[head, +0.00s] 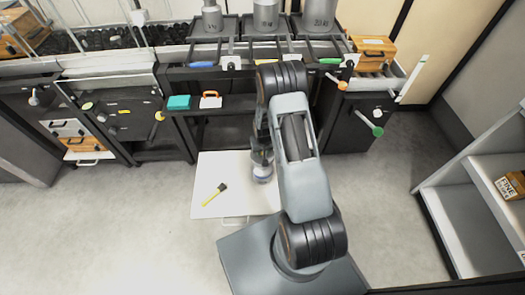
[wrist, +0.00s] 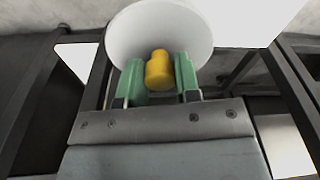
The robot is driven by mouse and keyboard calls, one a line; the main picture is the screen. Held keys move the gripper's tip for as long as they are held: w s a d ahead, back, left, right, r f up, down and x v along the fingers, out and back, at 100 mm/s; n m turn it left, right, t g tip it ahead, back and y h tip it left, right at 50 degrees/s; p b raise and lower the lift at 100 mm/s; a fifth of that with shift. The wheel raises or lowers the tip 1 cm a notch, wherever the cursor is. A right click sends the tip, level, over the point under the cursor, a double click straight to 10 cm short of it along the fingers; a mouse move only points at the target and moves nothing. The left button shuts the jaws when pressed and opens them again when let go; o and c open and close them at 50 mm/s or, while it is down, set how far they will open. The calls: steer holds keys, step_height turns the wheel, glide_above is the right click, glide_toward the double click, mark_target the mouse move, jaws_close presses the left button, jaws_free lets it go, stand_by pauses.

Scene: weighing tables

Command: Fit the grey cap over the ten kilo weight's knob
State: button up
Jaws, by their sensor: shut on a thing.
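My gripper (wrist: 159,78) has two green fingers, shut on the yellow stub (wrist: 158,68) of a round pale grey cap (wrist: 158,28). The cap's wide disc lies just beyond the fingertips. In the head view my gripper (head: 262,158) points down over the white board, partly hidden by my arm, with the cap's pale edge (head: 262,179) low beneath it. Three grey metal weights stand at the back: left (head: 212,18), middle (head: 265,17) and right (head: 318,17). Their tops are cut off by the frame. Their markings are too small to read surely, so I cannot tell which is ten kilo.
A yellow-handled brush (head: 214,194) lies on the white board (head: 237,200). The weights stand on dark trays on a bench (head: 180,77). Lower on the bench are a teal block (head: 179,102) and an orange-and-white item (head: 210,101). Shelves (head: 470,205) stand at right. The left floor is clear.

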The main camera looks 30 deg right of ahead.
steer(key=shift+f+b, duration=0.55)
steer(key=shift+f, duration=0.1)
steer(key=o, duration=0.9)
steer(key=shift+o, duration=0.2)
steer(key=shift+r, duration=0.1)
steer(key=s+a+r+n+p, duration=0.1)
steer(key=s+a+r+p, duration=0.2)
steer(key=r, duration=1.1)
steer(key=s+a+r+p, duration=0.2)
steer(key=s+r+p, duration=0.1)
steer(key=r, duration=1.2)
steer(key=s+a+r+n+t, duration=0.1)
steer(key=s+a+r, duration=0.3)
steer(key=s+r, duration=0.5)
steer(key=shift+s+a+r, duration=0.2)
steer(key=shift+s+a, duration=0.2)
steer(key=shift+s, duration=1.4)
